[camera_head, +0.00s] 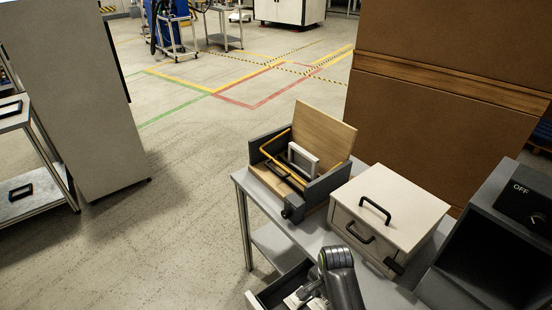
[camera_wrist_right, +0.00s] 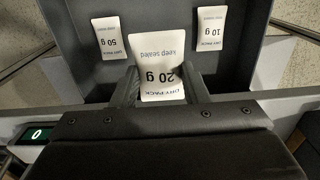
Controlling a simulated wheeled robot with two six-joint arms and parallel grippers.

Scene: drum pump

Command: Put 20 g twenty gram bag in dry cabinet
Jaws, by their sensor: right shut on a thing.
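In the right wrist view, my right gripper (camera_wrist_right: 161,88) is shut on the white 20 g bag (camera_wrist_right: 160,52), with a finger on each side of it. The bag's print reads upside down. It is over or in an open dark tray or drawer (camera_wrist_right: 75,18); its height above the floor cannot be told. In the head view, my right arm reaches down to the open drawer (camera_head: 262,302) at the bottom edge, and the fingertips are hidden. A grey box marked OFF (camera_head: 516,186) with a dark open front stands at the right; I cannot tell whether it is the dry cabinet.
A 50 g bag (camera_wrist_right: 110,38) and a 10 g bag (camera_wrist_right: 208,38) lie either side of the held bag. On the table (camera_head: 248,186) stand a white lidded box with black handles (camera_head: 402,204) and an open wooden-lidded box (camera_head: 328,134). A brown panel (camera_head: 440,110) rises behind.

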